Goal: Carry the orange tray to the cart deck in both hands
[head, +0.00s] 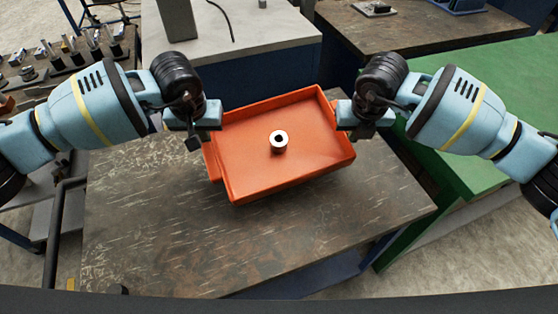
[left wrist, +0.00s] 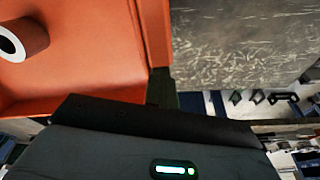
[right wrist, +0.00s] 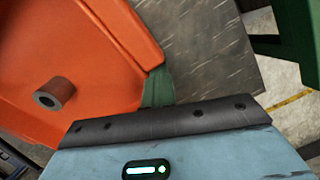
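The orange tray (head: 320,165) is a shallow open box above the scratched dark deck (head: 150,230), with a shadow under its near side. A short hollow metal cylinder (head: 279,146) stands inside it; it also shows in the left wrist view (left wrist: 30,38) and the right wrist view (right wrist: 60,90). My left gripper (head: 197,140) is at the tray's left wall and appears shut on it. My right gripper (head: 352,130) is at the right wall and appears shut on it. One finger of each shows outside the wall in the wrist views; the others are hidden.
A black rail (head: 58,235) runs along the deck's left side. A pale-topped bench (head: 235,35) stands behind, with a brown-topped table (head: 400,30) beside it. A green table (head: 490,95) is at the right. The deck's near part is bare.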

